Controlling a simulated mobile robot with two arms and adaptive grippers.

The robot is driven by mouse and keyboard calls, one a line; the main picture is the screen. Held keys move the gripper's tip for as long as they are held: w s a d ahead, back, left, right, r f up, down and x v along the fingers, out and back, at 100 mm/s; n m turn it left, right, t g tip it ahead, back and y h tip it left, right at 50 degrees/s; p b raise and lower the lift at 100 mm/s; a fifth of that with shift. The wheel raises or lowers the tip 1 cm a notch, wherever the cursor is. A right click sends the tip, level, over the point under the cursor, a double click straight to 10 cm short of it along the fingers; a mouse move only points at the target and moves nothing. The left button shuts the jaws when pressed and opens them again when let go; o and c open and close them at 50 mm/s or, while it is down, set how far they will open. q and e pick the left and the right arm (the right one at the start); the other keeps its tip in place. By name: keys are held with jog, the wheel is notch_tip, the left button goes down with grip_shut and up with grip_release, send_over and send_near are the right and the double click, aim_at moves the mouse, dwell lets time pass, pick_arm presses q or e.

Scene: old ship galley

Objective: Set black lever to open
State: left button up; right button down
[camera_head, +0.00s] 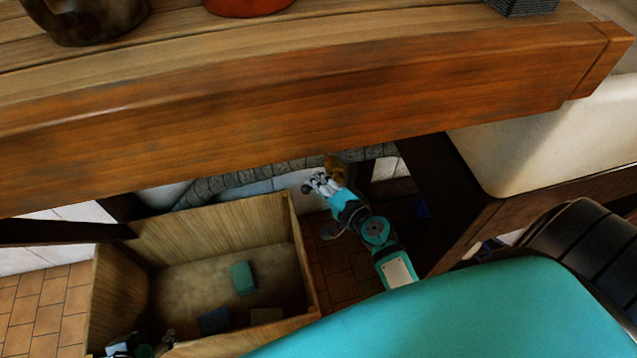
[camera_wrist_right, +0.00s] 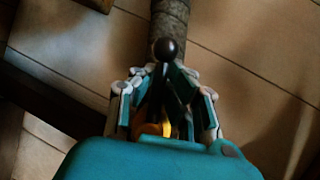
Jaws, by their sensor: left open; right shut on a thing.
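The black lever shows as a round black knob (camera_head: 306,189) below the table edge, beside a brass fitting (camera_head: 334,167) on the wrapped pipe. In the right wrist view the knob (camera_wrist_right: 165,48) sticks out just beyond the fingertips. My right gripper (camera_head: 322,184) reaches under the table and is shut on the lever; its fingers (camera_wrist_right: 166,92) lie on both sides of the shaft, which they mostly hide. A yellow brass part (camera_wrist_right: 166,129) shows between the fingers. My left gripper (camera_head: 142,348) is at the bottom left by the crate's near side, open, and only partly visible.
A thick wooden table edge (camera_head: 300,100) hangs over the arm. An open wooden crate (camera_head: 200,232) with several small blocks stands on the tiled floor left of my right arm. A dark wooden post (camera_head: 440,190) stands to the right. The wrapped pipe (camera_head: 240,178) runs along the wall.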

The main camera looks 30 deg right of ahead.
jog(key=shift+a+r, duration=0.15)
jog(key=shift+r, duration=0.1)
jog(key=c, duration=1.4)
grip_release()
jog(key=shift+o, duration=0.3)
jog(key=v, duration=0.7)
jog(key=shift+s, duration=0.25)
